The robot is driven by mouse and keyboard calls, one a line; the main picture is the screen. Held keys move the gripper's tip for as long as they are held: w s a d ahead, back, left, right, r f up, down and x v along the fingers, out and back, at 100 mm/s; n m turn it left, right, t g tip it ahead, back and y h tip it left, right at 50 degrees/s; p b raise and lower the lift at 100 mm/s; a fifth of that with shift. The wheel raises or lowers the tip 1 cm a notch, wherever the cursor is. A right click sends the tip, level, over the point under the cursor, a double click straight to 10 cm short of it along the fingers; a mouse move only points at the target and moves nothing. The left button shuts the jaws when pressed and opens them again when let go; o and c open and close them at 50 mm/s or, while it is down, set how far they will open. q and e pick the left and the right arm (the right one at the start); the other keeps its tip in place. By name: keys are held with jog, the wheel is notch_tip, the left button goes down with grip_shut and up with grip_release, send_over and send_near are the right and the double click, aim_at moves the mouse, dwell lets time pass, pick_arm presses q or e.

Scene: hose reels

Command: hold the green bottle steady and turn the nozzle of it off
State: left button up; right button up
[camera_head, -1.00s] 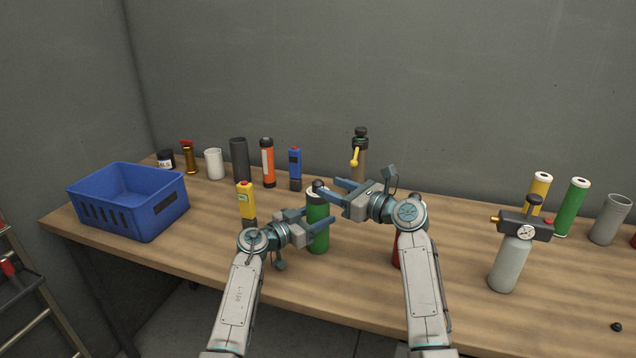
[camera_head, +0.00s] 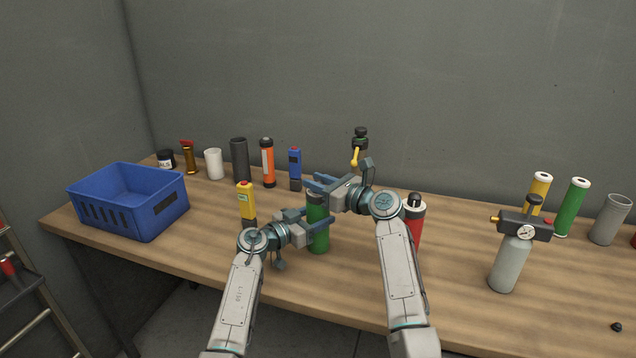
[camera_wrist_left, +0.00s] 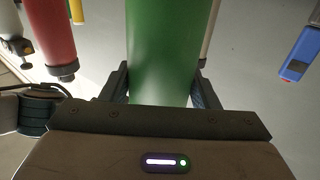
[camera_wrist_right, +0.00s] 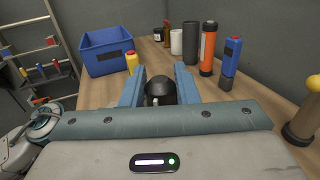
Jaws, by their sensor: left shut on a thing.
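The green bottle (camera_head: 318,233) stands on the table in the middle of the head view. My left gripper (camera_head: 312,222) is shut around its body. In the left wrist view the green body (camera_wrist_left: 163,50) sits between the left fingers. My right gripper (camera_head: 322,186) is at the bottle's top, its fingers pointing left. In the right wrist view the right gripper (camera_wrist_right: 159,85) is open, with the dark nozzle top (camera_wrist_right: 160,92) between its two blue fingers. I cannot tell whether they touch it. The nozzle is mostly hidden in the head view.
A red bottle (camera_head: 414,226) stands just right of the green one, partly behind my right arm. A yellow bottle (camera_head: 246,202) is to the left. A blue crate (camera_head: 118,208) stands at far left. A grey bottle with a gauge (camera_head: 508,265) is at right. The front middle table is clear.

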aim_at(318, 181)
jog(key=shift+m+t+h, duration=0.3)
jog(key=m+t+h, duration=0.2)
jog(key=t+h, duration=0.1)
jog(key=shift+a+m, duration=0.1)
jog(key=shift+m, duration=0.3)
jog(key=shift+m+t+h, duration=0.4)
jog(key=shift+m+h, duration=0.1)
jog(key=shift+h, duration=0.3)
jog(key=o, duration=1)
jog(key=shift+c, duration=0.2)
notch_tip(318, 181, up, 10)
jog(key=shift+f, duration=0.1)
